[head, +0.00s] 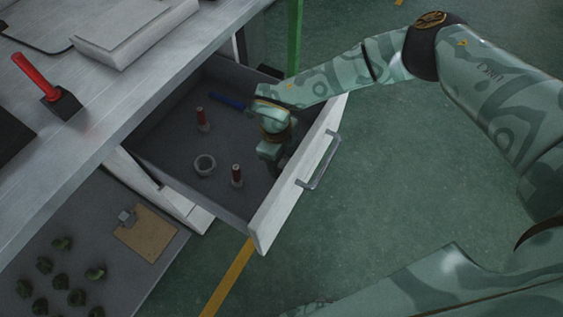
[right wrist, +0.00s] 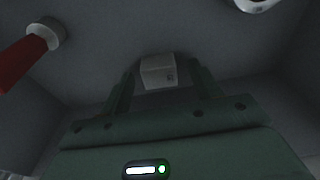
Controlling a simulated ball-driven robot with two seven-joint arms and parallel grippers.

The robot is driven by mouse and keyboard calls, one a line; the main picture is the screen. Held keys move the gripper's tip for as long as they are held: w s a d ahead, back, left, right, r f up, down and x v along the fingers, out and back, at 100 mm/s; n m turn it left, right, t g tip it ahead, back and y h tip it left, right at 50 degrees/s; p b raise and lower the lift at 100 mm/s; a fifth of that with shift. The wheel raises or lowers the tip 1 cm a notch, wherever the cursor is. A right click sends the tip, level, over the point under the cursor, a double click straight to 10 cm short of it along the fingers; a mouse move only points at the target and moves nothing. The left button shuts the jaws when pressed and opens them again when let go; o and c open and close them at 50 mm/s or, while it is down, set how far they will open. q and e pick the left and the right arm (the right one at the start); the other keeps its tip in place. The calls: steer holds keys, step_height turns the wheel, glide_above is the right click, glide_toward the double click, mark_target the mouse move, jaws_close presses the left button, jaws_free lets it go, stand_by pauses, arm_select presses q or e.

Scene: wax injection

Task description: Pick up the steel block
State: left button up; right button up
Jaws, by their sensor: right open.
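My right gripper (head: 273,158) reaches down into the open drawer, close to its front panel. In the right wrist view, a small pale grey block (right wrist: 158,71), which looks like the steel block, lies between the two parted fingers of the right gripper (right wrist: 162,82). The jaws are open, and I cannot tell whether either finger touches the block. In the head view this block is hidden behind my gripper and wrist. My left gripper is not in view.
The drawer (head: 163,143) also holds two red-handled tools (head: 203,117) (head: 236,174), a small grey ring-like cup (head: 204,164) and a blue-handled item (head: 228,101). The drawer front has a handle (head: 320,165). A lower shelf holds a small grey cube (head: 126,216), a tan board (head: 147,233) and several dark pieces.

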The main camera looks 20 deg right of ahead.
steer(key=c, duration=1.3)
